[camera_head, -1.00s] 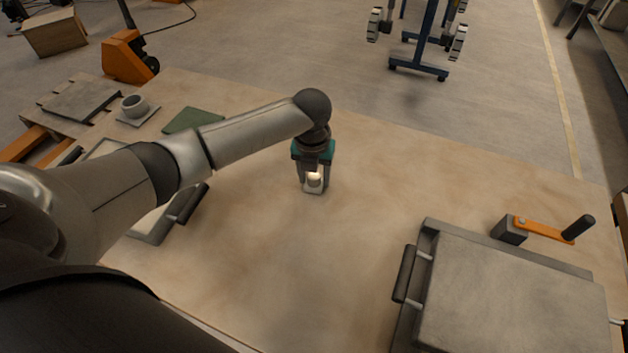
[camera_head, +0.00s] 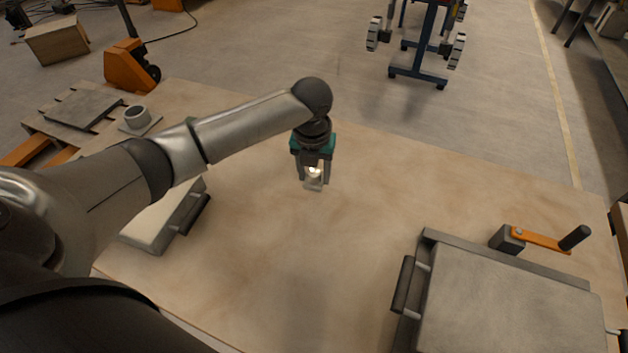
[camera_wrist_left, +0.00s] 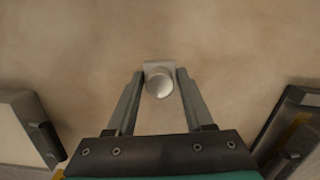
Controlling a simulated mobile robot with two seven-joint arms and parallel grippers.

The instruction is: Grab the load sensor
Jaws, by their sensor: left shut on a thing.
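The load sensor (camera_head: 313,183) is a small pale block with a round metal button on top. My left gripper (camera_head: 314,176) points down at the middle of the table and is shut on it. In the left wrist view the sensor (camera_wrist_left: 158,82) sits between the two fingertips of my left gripper (camera_wrist_left: 159,84), round face toward the camera. I cannot tell whether its underside touches the table. My right gripper is not in view.
The wooden table (camera_head: 290,260) is clear around the sensor. A grey flat-topped box with side handles (camera_head: 515,300) and an orange crank (camera_head: 540,240) stands at the right.

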